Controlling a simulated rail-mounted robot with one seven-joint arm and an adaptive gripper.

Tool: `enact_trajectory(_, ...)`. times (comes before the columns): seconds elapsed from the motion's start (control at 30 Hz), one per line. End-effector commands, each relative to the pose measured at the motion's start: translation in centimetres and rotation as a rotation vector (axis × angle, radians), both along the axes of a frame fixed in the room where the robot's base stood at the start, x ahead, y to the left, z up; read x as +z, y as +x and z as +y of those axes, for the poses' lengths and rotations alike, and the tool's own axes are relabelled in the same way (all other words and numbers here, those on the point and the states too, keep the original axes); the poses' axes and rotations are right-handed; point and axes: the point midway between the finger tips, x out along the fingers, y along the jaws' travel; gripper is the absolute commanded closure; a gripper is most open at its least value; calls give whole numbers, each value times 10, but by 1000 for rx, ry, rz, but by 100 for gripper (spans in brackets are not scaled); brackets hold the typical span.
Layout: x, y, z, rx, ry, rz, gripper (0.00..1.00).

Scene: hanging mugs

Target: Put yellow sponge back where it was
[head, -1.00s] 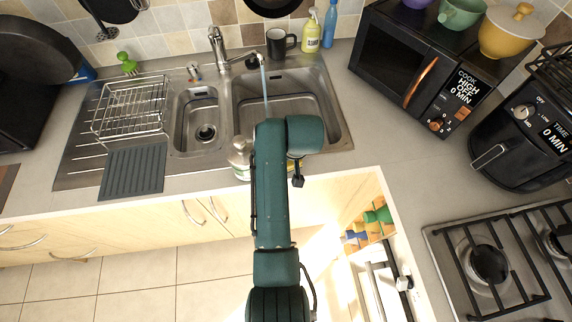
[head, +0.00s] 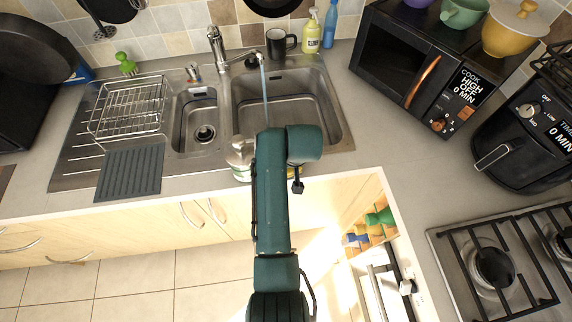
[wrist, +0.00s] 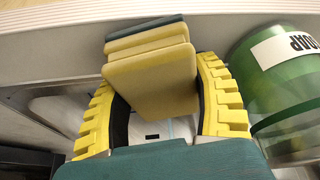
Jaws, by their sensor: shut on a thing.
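In the wrist view, my gripper (wrist: 158,112) has its yellow toothed fingers on both sides of a yellow sponge (wrist: 150,82). The sponge's broad face is toward the camera. More yellow slabs and a dark teal layer (wrist: 145,33) show directly behind it; I cannot tell whether they are separate sponges. A green soap bottle (wrist: 275,85) stands close to the right finger. In the head view, my arm hides the gripper and sponge.
The head view shows the double sink (head: 290,108) with the faucet (head: 217,45) running. A wire dish rack (head: 128,108) is at left. A whitish bottle (head: 240,158) stands at the counter edge beside my arm. The counter at right is clear below the microwave (head: 418,68).

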Motion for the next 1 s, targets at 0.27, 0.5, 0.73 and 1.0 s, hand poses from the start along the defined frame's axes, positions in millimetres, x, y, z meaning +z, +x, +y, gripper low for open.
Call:
enact_trajectory(0.27, 0, 0, 0, 0, 0, -1, 70)
enact_trajectory(0.5, -4, 0, 0, 0, 0, -1, 70)
enact_trajectory(0.73, -7, 0, 0, 0, 0, -2, 31)
enact_trajectory(1.0, -7, 0, 0, 0, 0, -1, 3)
